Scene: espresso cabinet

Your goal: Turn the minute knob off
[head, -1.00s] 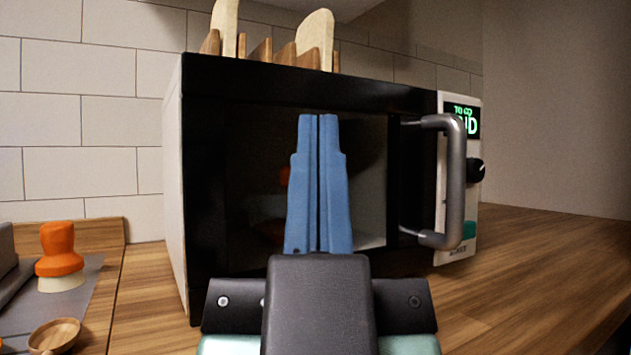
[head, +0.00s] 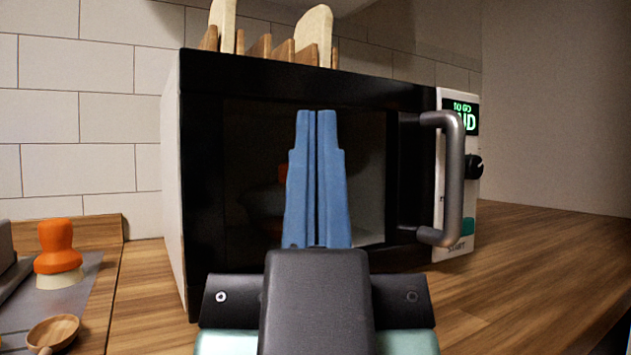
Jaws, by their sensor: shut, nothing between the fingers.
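A black knob (head: 474,166) with a light pointer mark sits on the white control panel (head: 450,205) at the right end of a black microwave (head: 300,76). The grey door handle stands just left of it and hides part of the panel. Above the knob a display (head: 461,117) shows green lettering, partly covered by the handle. My gripper (head: 316,113) points up in front of the microwave door, left of the knob and well apart from it. Its two blue fingers are shut together with nothing between them.
The grey door handle (head: 452,180) juts out between my gripper and the knob. A wooden rack (head: 285,50) with light boards stands on top of the microwave. An orange-handled brush (head: 58,248) and a wooden bowl (head: 55,333) lie at left. The counter (head: 540,245) at right is clear.

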